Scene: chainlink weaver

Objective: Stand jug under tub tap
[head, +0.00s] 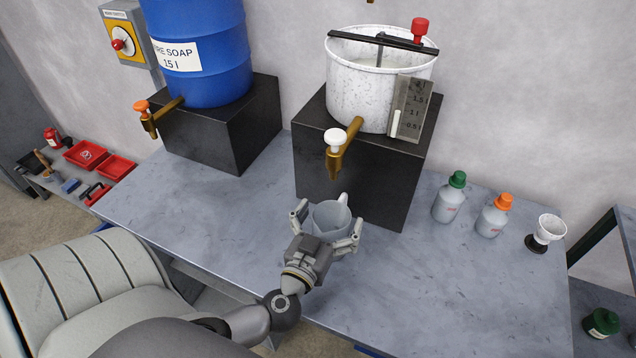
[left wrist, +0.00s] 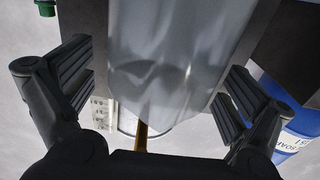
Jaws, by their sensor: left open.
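A grey-blue jug (head: 331,217) stands upright on the bench, its handle towards the back right. It is below and slightly in front of the brass tub tap (head: 343,150) with a white knob. The tap belongs to the white speckled tub (head: 350,92) on a black block. My left gripper (head: 327,226) is open, with one finger on each side of the jug. In the left wrist view the jug (left wrist: 165,65) fills the space between the fingers, with gaps at both sides. Part of the tap (left wrist: 142,136) shows beyond it. My right gripper is not in view.
The black block (head: 365,185) stands close behind the jug. A blue soap barrel (head: 205,85) with an orange-knobbed tap sits on another block at left. Two bottles (head: 449,198) (head: 494,216) and a small white cup (head: 549,229) stand at right. The bench front is clear.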

